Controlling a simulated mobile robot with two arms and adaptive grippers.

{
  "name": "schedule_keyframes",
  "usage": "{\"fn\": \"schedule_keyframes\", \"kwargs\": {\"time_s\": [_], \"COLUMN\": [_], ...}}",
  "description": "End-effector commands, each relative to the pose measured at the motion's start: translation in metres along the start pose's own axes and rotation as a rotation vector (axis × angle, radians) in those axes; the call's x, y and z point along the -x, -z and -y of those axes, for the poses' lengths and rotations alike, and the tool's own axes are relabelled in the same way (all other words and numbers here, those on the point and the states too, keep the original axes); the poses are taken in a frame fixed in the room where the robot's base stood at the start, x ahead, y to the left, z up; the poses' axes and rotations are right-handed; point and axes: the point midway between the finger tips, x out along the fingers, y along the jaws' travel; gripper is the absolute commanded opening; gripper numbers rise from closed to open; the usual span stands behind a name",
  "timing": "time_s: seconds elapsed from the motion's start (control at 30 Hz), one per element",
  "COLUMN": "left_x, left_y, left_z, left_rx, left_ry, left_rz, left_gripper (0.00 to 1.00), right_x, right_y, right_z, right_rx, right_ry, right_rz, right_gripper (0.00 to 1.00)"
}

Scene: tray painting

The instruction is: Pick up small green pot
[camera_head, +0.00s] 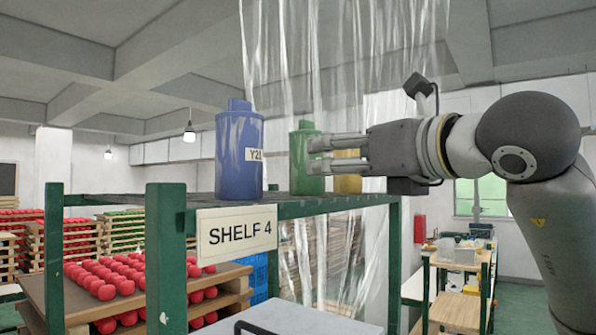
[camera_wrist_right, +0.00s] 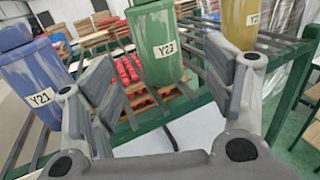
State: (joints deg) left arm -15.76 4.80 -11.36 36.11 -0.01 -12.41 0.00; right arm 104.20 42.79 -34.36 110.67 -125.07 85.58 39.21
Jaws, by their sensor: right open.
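The small green pot (camera_head: 299,178) stands upright on the top of the shelf, right of the blue pot, in the head view. It also shows in the right wrist view (camera_wrist_right: 157,68), labelled Y23, beyond and between my fingers. My right gripper (camera_head: 314,155) comes in from the right, level with the pot, and overlaps its right side in the head view. It is open and empty; in the wrist view (camera_wrist_right: 163,70) its two pads stand wide apart. Whether a finger touches the pot, I cannot tell. My left gripper is not in view.
A blue pot (camera_head: 239,165) stands left of the green pot and a yellow pot (camera_head: 348,184) right of it, partly behind my gripper. The green shelf frame (camera_head: 318,206) carries a SHELF 4 sign (camera_head: 236,233). Clear plastic strips (camera_head: 290,60) hang behind.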

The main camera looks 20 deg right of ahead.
Motion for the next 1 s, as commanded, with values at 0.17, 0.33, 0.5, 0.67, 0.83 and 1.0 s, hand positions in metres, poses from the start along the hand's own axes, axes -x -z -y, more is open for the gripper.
{"fn": "schedule_keyframes", "kwargs": {"time_s": [0.17,0.33,0.5,0.67,0.83,1.0], "left_x": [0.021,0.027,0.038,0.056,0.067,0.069], "left_y": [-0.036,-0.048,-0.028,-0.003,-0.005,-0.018], "left_z": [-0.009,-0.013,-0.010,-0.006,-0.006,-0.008], "left_rx": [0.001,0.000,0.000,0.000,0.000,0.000], "left_ry": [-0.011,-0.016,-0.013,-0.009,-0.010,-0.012], "left_rz": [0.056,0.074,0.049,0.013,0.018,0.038], "left_gripper": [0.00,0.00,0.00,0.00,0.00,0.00], "right_x": [-0.031,-0.045,-0.056,-0.073,-0.091,-0.097], "right_y": [-0.003,0.000,-0.004,-0.007,-0.005,-0.003], "right_z": [-0.001,-0.001,-0.002,-0.002,-0.003,-0.003], "right_rx": [0.000,0.001,0.000,0.000,0.000,0.001], "right_ry": [-0.002,-0.002,-0.004,-0.004,-0.004,-0.005], "right_rz": [-0.006,-0.005,-0.005,-0.006,-0.005,-0.003], "right_gripper": [0.74,0.74,0.74,0.74,0.74,0.74]}}
